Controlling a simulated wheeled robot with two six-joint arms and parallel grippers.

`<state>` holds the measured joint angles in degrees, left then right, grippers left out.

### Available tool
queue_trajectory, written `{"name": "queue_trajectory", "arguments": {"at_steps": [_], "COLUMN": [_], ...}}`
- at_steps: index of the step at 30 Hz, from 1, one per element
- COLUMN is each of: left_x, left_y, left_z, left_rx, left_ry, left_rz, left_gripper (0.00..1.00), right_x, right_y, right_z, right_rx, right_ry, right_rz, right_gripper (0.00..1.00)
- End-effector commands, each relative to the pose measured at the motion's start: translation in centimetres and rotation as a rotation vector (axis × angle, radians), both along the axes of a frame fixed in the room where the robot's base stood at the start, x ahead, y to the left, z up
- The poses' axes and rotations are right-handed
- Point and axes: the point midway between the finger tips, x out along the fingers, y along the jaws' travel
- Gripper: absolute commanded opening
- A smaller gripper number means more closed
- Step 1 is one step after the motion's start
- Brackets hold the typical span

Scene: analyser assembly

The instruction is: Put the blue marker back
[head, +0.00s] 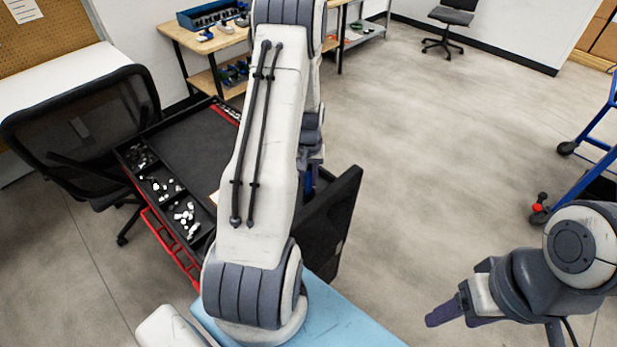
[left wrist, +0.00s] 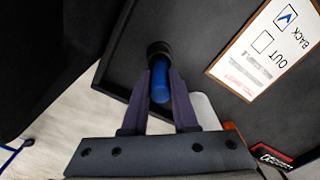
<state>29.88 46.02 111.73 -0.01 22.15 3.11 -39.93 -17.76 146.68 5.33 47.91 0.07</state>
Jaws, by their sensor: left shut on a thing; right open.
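The blue marker (left wrist: 160,88) is between the fingers of my left gripper (left wrist: 162,76) in the left wrist view. The gripper is shut on it. The marker's dark end points away from the gripper, over the black tray surface near its edge. In the head view the marker (head: 308,182) is a small blue strip beside my left arm, which hides most of the left gripper. A wood-framed white board (left wrist: 268,52) lies on the black surface, with a tick in the box beside BACK and an empty box beside OUT. My right gripper (head: 440,314) is open and empty, over the floor.
A black cart top (head: 190,145) has side compartments with small white and dark parts (head: 185,212). A black office chair (head: 90,130) stands to its left. A wooden workbench (head: 205,40) is behind. The floor to the right is clear up to a blue frame (head: 592,140).

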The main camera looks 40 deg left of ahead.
Motion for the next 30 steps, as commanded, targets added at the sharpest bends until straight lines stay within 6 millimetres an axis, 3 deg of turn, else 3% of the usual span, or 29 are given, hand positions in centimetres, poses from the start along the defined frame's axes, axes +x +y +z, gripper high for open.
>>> {"name": "queue_trajectory", "arguments": {"at_steps": [1, 3, 16, 20, 30], "left_x": [0.0, 0.0, 0.1, 0.1, 0.1], "left_y": [0.0, 0.0, 0.1, 0.1, 0.0], "left_z": [-0.1, -0.1, 0.7, 2.7, 9.8], "left_rx": [0.000, 0.000, 0.001, 0.003, 0.003], "left_ry": [0.000, 0.000, -0.002, -0.005, -0.004], "left_rz": [0.000, 0.000, 0.000, 0.000, 0.000], "left_gripper": [0.34, 0.57, 0.57, 0.57, 0.57], "right_x": [0.0, 0.0, 0.0, 0.0, 0.0], "right_y": [0.0, 0.0, 0.0, 0.0, 0.0], "right_z": [-0.1, 0.0, 0.0, -0.7, -2.1], "right_rx": [0.000, 0.000, 0.000, 0.000, 0.000], "right_ry": [0.000, 0.000, 0.000, 0.000, 0.000], "right_rz": [0.000, 0.000, 0.000, 0.000, 0.001], "right_gripper": [0.62, 0.62, 0.62, 0.62, 0.62]}}
